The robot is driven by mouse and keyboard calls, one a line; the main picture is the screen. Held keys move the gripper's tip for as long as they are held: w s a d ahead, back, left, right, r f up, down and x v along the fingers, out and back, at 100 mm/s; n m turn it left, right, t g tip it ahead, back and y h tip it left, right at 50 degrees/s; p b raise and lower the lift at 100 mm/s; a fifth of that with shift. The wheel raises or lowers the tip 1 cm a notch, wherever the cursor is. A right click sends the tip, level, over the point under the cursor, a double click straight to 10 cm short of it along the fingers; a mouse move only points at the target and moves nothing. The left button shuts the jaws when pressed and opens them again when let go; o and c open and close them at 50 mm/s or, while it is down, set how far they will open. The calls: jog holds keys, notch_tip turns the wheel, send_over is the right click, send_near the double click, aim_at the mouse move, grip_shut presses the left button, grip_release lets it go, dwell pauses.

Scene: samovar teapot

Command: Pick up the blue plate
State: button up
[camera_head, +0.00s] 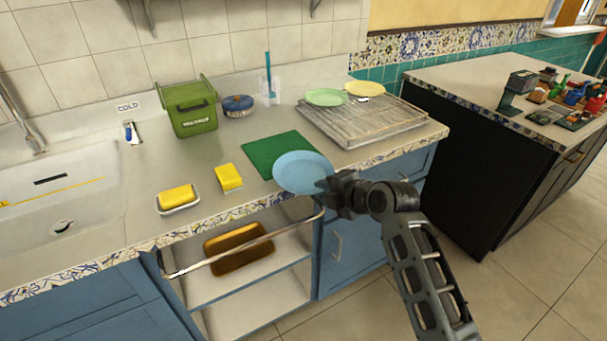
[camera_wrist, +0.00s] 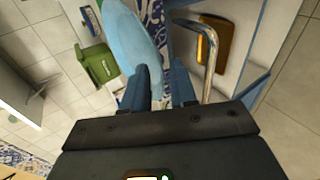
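The blue plate (camera_head: 301,171) shows near the counter's front edge, overlapping the green mat (camera_head: 277,152) in the head view. It shows whole except for its right rim, which my gripper (camera_head: 328,190) partly covers. In the wrist view the plate (camera_wrist: 134,38) rises from the left finger, which overlaps its lower part. My gripper (camera_wrist: 161,88) has its two fingers apart, with a visible gap between them. The plate's lower rim reaches into that gap. The right finger looks clear of the plate. I cannot tell whether the left finger touches it.
A drying rack (camera_head: 362,122) holds a green plate (camera_head: 326,97) and a yellow plate (camera_head: 364,89). A green bin (camera_head: 190,112), a yellow sponge (camera_head: 228,177) and a soap dish (camera_head: 165,208) stand to the left. A metal rail (camera_head: 215,263) runs below the counter edge.

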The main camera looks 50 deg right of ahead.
grip_shut()
jog(key=shift+r, duration=0.15)
dwell(0.4)
